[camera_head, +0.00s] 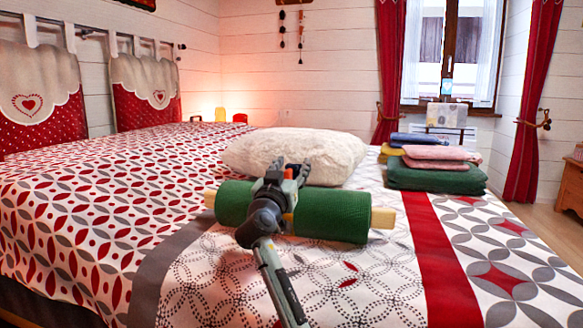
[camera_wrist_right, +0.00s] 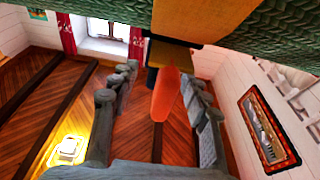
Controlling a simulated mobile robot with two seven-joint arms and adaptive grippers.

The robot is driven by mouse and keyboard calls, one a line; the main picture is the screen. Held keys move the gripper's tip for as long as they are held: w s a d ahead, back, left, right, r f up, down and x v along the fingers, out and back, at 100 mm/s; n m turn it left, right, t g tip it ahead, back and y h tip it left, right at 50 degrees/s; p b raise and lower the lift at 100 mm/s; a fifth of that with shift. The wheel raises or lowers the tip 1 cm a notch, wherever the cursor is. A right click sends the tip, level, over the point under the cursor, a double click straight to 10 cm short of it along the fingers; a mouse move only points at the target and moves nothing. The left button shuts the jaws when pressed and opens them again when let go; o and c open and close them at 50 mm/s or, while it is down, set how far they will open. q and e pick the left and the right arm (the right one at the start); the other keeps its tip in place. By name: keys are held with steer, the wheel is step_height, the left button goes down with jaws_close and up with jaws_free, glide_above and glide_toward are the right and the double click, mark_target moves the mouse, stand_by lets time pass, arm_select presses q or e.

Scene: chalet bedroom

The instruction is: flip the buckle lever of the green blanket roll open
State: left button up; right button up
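The green blanket roll (camera_head: 335,214) lies on the bed, with pale yellow ends showing at both sides. A yellow strap (camera_head: 290,192) goes around its middle and is partly hidden by my right gripper (camera_head: 284,174). In the right wrist view, the green knit of the roll (camera_wrist_right: 265,30) fills the top. The orange-red buckle lever (camera_wrist_right: 166,95) sticks out from the dark buckle beside the yellow-orange strap (camera_wrist_right: 190,20). My right gripper (camera_wrist_right: 162,82) is open, its fingers on either side of the lever, with gaps visible. My left gripper is not in view.
A white fluffy pillow (camera_head: 295,152) lies just behind the roll. Folded blankets (camera_head: 435,178) are stacked to the right. The patterned bed cover (camera_head: 100,215) is clear at left and in front. A wooden cabinet (camera_head: 570,188) stands at the far right.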

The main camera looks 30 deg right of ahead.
steer(key=v, duration=1.2)
steer(key=shift+s, duration=0.1)
